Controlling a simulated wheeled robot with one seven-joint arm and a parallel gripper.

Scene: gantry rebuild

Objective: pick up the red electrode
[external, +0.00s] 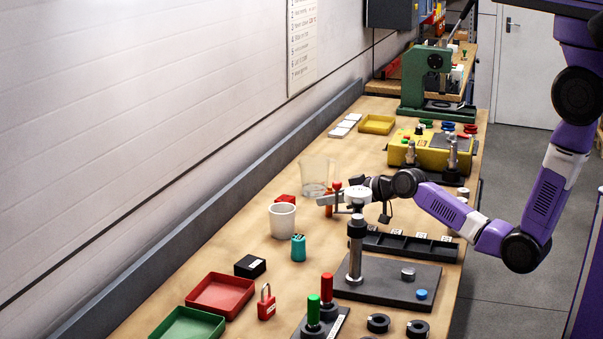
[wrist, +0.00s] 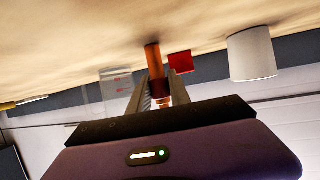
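A slim orange-red rod with a red top, which looks like the red electrode (wrist: 153,58), stands between the fingers of my gripper (wrist: 158,82) in the wrist view. Its far end is at or very close to the tabletop. The fingers sit close against both sides of it and appear shut on it. In the external view the rod (external: 328,210) shows at my gripper (external: 332,199), beyond the metal post. Contact with the table cannot be told there. A thicker red handle (external: 327,289) stands beside a green handle (external: 313,309) at the front.
A white cup (external: 282,220), a clear beaker (external: 314,175) and a red block (external: 285,199) stand close by. A teal object (external: 298,247) is nearer. A metal post (external: 355,255) on a dark plate (external: 390,287) rises in front of my gripper. Red (external: 221,294) and green trays lie front left.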

